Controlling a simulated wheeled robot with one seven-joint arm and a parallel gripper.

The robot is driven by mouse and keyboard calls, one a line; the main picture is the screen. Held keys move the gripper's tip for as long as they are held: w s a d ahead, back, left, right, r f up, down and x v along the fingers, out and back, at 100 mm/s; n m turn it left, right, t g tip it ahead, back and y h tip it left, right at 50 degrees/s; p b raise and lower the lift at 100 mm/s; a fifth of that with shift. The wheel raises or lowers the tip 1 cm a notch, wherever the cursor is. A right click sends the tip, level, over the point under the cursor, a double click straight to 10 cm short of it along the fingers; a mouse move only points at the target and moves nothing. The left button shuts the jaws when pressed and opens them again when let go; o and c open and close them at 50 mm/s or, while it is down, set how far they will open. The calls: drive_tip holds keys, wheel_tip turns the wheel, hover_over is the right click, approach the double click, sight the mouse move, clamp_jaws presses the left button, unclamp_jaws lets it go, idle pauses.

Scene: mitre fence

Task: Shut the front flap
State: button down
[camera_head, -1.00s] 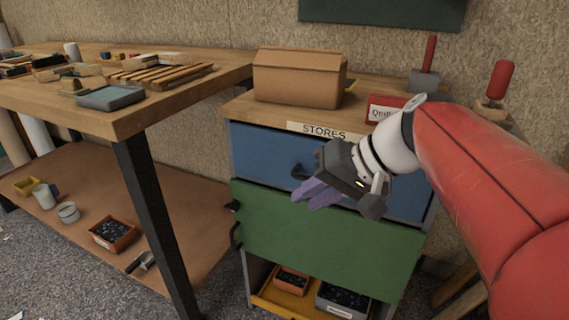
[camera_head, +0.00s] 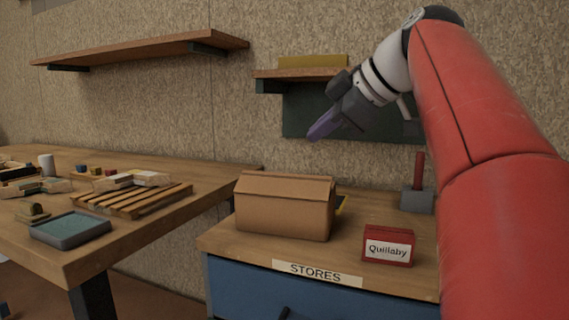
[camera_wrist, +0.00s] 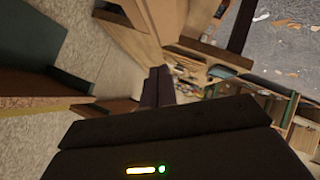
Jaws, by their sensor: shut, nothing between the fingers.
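A brown cardboard box (camera_head: 284,212) stands on the wooden top of the stores cabinet (camera_head: 225,236). A front flap (camera_head: 286,188) shows along its upper front edge; I cannot tell its exact angle or how the other flaps lie. My gripper (camera_head: 318,129) is raised well above the box, slightly right of its middle in the head view. Its purple fingers are together and hold nothing. They also show as dark shapes in the wrist view (camera_wrist: 158,87). The fingers are apart from the box.
A red box labelled Quillaby (camera_head: 387,246) and a red-handled tool in a grey block (camera_head: 417,200) stand right of the cardboard box. A small wall shelf (camera_head: 290,72) is behind my gripper. The workbench (camera_head: 140,225) at left holds a slatted wooden piece and a grey tray.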

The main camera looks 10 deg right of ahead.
drive_tip(key=b, duration=0.1)
approach(278, 177)
drive_tip(key=a, duration=0.1)
drive_tip(key=w+a, duration=0.1)
drive_tip(key=a, duration=0.1)
drive_tip(key=shift+w+a+r, duration=0.1)
drive_tip(key=shift+w+a, duration=0.05)
drive_tip(key=shift+w, duration=0.15)
drive_tip(key=f, duration=0.1)
drive_tip(key=w+f, duration=0.2)
drive_tip(key=shift+d+b, duration=0.3)
drive_tip(key=shift+b, duration=0.1)
drive_tip(key=shift+w+d+f, duration=0.15)
drive_tip(key=shift+w+f, duration=0.05)
drive_tip(key=shift+f, duration=0.15)
